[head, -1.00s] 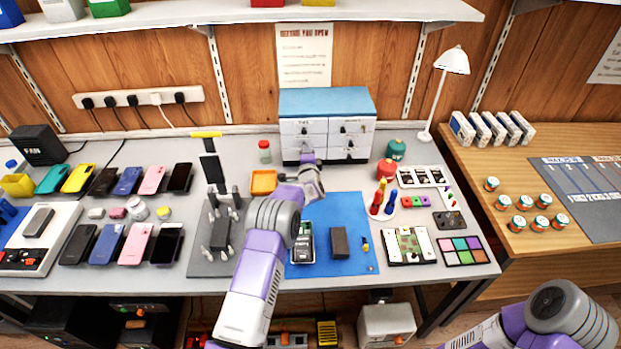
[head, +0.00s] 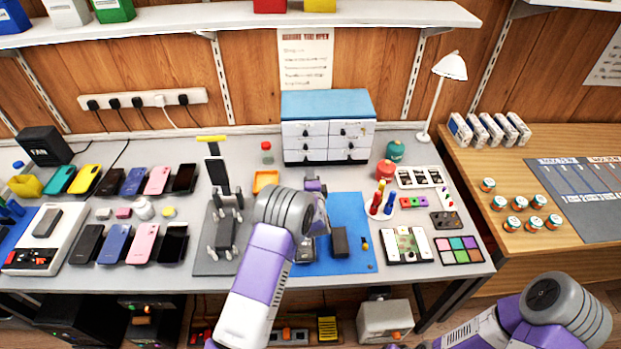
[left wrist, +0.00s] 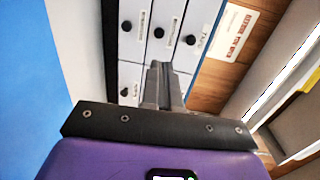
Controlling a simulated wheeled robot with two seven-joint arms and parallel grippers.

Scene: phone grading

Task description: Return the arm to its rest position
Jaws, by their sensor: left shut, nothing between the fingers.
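My left arm reaches in from the bottom of the head view, over the blue mat (head: 350,207). Its gripper (head: 314,183) is above the back of the mat, in front of the drawer cabinet (head: 328,128). In the left wrist view the gripper's fingers (left wrist: 163,75) are together and empty, pointing toward the cabinet's drawer fronts (left wrist: 150,35). An opened phone (head: 304,250) lies on the mat, partly hidden by my arm. A dark block (head: 340,241) lies beside it. My right arm shows at the bottom right of the head view; its gripper is out of view.
Rows of phones (head: 117,243) lie further left. Red and blue screwdrivers (head: 381,201) and a lamp (head: 449,68) stand right. The wooden table (head: 515,253) holds several small jars.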

